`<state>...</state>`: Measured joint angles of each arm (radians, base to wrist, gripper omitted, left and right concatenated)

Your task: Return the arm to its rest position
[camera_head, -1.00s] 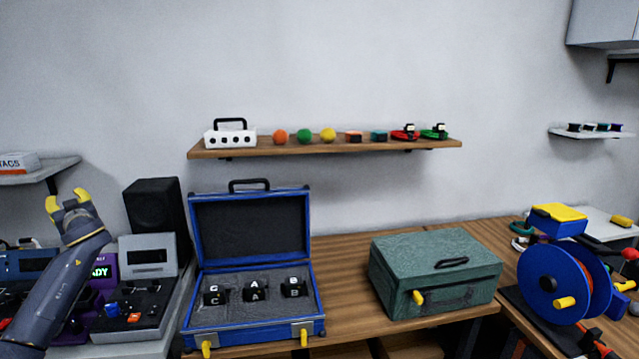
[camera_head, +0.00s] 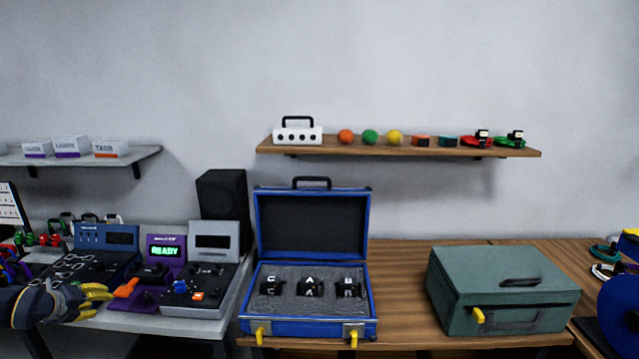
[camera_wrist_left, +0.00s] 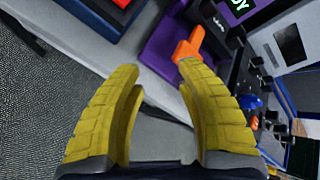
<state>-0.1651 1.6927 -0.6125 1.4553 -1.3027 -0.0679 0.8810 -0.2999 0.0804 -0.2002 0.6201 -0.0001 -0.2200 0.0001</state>
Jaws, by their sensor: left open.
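My left gripper (camera_head: 98,302) is at the lower left of the head view, low in front of the grey bench with the test devices. In the left wrist view its two yellow fingers (camera_wrist_left: 160,85) are spread apart with nothing between them. Beyond the fingertips lie the grey bench edge and the purple device (camera_wrist_left: 165,50) with an orange lever. My left forearm is mostly out of the picture. My right gripper is not in view.
A blue case (camera_head: 308,327) stands open with several black lettered blocks in grey foam. A closed green case (camera_head: 505,285) is to its right. A wooden shelf (camera_head: 400,147) holds small items. The purple device (camera_head: 166,252) reads READY. Wood tabletop between the cases is clear.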

